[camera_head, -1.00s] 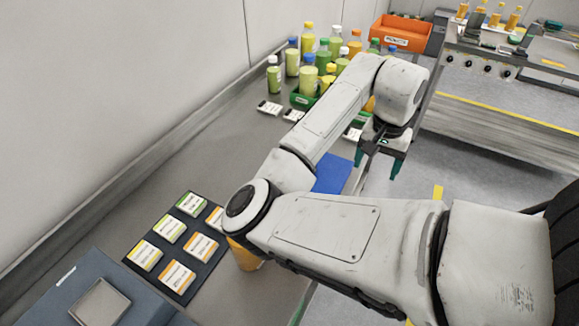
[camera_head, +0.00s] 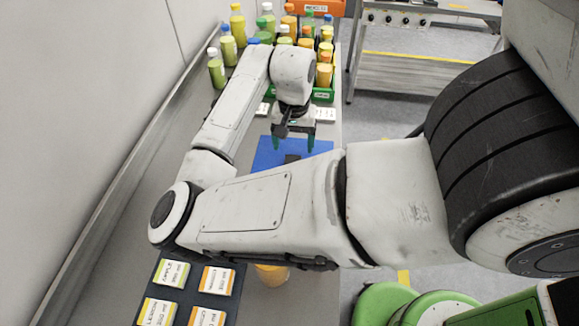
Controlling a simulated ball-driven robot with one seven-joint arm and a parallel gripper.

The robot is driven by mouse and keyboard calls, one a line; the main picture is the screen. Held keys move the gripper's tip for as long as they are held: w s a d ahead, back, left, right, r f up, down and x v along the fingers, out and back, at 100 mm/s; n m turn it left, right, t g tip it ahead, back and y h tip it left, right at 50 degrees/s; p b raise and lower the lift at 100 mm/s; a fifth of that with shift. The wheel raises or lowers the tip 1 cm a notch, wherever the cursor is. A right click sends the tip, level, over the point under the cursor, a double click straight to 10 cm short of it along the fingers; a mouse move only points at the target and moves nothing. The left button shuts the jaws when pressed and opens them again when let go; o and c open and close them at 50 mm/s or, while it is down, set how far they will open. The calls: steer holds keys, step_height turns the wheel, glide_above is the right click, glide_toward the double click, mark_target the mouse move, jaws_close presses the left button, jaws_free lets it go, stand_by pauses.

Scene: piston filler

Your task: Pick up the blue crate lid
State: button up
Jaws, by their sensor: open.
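The blue crate lid (camera_head: 265,156) lies flat on the grey bench, partly hidden by my arm. A small dark patch shows on it, a handle or a shadow; I cannot tell which. My gripper (camera_head: 293,143) points down with its green-tipped fingers apart and nothing between them. In the picture it overlaps the far right part of the lid and appears to be above it. I cannot tell the height gap.
Behind the lid stand a green crate (camera_head: 322,96) of bottles, more loose bottles (camera_head: 228,46) and white cards (camera_head: 325,114). An orange bin (camera_head: 325,8) is at the back. A dark tray of labelled cards (camera_head: 192,290) is near. A wall runs along the left.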

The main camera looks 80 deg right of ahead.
mark_target(293, 160)
steer(key=shift+f+p, duration=0.55)
steer(key=shift+f, duration=2.75)
steer(key=shift+c, duration=0.4)
steer(key=c, duration=1.2)
